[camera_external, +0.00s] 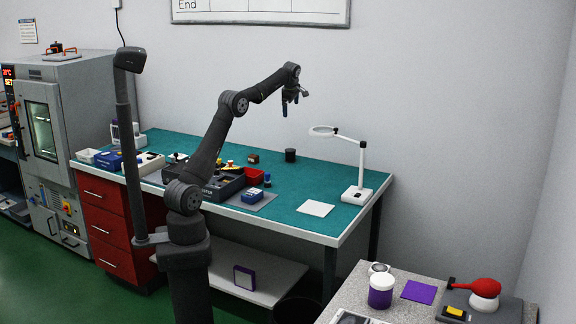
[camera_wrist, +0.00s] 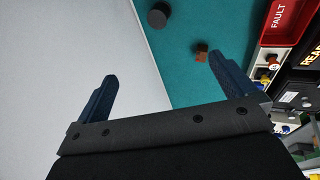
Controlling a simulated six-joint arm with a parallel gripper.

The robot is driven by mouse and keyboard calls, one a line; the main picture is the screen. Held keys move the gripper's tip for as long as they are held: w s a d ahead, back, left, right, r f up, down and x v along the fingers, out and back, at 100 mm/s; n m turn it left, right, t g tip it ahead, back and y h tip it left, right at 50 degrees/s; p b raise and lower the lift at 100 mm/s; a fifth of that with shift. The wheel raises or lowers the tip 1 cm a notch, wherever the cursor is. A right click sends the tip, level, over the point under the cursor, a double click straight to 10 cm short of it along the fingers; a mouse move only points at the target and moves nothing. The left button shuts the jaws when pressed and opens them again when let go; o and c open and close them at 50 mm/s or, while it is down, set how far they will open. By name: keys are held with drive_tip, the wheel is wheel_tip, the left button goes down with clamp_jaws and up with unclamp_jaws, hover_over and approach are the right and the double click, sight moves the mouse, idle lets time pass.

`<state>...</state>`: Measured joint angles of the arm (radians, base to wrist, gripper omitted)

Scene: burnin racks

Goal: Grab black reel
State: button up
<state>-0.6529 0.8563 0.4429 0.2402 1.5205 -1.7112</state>
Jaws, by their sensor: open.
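The black reel (camera_external: 290,155) is a short dark cylinder standing near the back edge of the green bench top. In the wrist view, the reel (camera_wrist: 158,17) shows near the top, close to the border between bench and grey wall. My gripper (camera_external: 290,108) is above the bench in the external view, apart from the reel, pointing down. In the wrist view its two blue fingers (camera_wrist: 170,88) are spread wide with nothing between them.
A red bin (camera_external: 254,176) stands nearer the front. A white magnifier lamp (camera_external: 358,192) rises at the right. The bench around the reel is clear.

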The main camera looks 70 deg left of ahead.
idle(0.4)
drive_tip(key=c, duration=0.6)
drive_tip(key=shift+o, duration=0.2)
drive_tip(key=m+t, duration=0.2)
drive_tip(key=m, duration=1.4)
approach(290, 151)
drive_tip(key=shift+y, duration=0.3)
drive_tip(key=x, duration=1.3)
drive_tip(key=shift+f, duration=0.1)
